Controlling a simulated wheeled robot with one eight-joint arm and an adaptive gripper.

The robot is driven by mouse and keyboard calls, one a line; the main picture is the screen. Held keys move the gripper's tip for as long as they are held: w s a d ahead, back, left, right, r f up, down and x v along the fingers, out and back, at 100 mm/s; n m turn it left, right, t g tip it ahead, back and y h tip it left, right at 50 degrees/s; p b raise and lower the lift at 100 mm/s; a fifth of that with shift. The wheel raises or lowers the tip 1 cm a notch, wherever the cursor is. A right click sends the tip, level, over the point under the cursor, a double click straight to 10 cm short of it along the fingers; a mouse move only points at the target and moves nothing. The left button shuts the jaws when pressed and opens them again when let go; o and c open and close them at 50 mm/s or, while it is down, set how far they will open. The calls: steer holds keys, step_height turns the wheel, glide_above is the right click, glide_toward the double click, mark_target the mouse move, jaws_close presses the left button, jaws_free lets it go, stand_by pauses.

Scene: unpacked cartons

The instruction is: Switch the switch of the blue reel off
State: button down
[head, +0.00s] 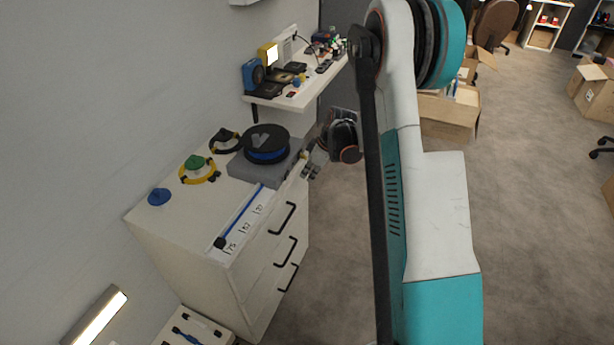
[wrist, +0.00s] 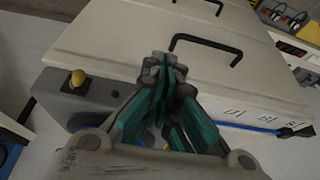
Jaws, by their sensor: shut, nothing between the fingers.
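The blue reel (head: 265,150) has a black top and a blue band. It lies flat on a grey box (head: 240,167) on the white cabinet. In the wrist view the grey box (wrist: 105,96) shows on the left, with a yellow knob (wrist: 77,78) on its face; small knobs also show at the box's front in the head view. Whether the yellow knob is the switch, and its setting, I cannot tell. My gripper (wrist: 166,62) is shut and empty, beside the box and right of the yellow knob in the wrist view. It hides part of the box.
The white cabinet (head: 250,285) has black drawer handles (wrist: 206,45) on its front. A blue rod (head: 240,215) lies along its top edge by number labels. A green-and-yellow reel (head: 198,170) and a blue disc (head: 158,196) sit further left. A shelf (head: 300,101) holds several devices behind.

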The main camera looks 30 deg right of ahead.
steer(key=p+v, duration=0.2)
steer(key=v, duration=0.6)
steer(key=shift+p, duration=0.35)
